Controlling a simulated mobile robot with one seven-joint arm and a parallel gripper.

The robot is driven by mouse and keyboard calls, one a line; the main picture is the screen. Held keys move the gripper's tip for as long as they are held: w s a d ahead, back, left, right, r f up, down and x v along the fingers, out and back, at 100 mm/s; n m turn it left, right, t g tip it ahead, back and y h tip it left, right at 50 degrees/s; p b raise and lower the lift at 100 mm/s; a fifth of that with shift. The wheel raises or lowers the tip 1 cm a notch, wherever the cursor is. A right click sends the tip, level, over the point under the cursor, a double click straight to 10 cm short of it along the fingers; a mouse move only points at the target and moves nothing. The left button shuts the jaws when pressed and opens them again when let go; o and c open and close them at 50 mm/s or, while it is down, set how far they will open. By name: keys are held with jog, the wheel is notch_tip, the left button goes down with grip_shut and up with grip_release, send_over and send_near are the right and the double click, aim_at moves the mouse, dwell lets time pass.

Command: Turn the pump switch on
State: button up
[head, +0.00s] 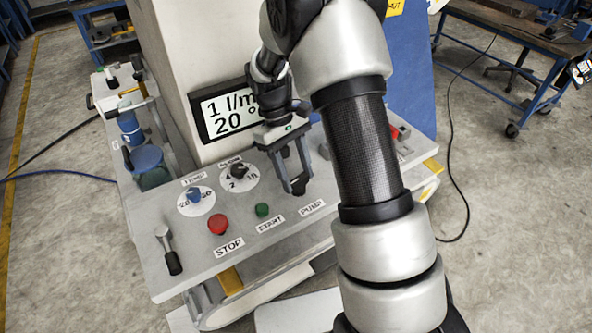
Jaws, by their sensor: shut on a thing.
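The grey control panel (190,262) of the machine faces me. The label PUMP (312,208) is at its right, beside START and STOP. My gripper (297,185) reaches down over the panel just above that label. Its fingers are closed around the small dark pump switch (299,187). The fingers and the low resolution hide most of the switch, so I cannot tell which way it is turned.
A red STOP button (217,224), a green START button (262,210), a blue knob (193,194) and a black flow knob (238,171) sit left of my gripper. A black lever (169,252) stands at the front left. A display (225,110) reads "20" behind them.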

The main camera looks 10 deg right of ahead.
jog(key=shift+m+y, duration=0.4)
jog(key=shift+m, duration=0.7)
jog(key=o, duration=1)
jog(key=shift+o, duration=0.2)
jog(key=p+v, duration=0.1)
jog(key=v, duration=1.6)
jog(key=shift+w+p, duration=0.3)
jog(key=shift+d+r, duration=0.1)
jog(key=shift+r, duration=0.1)
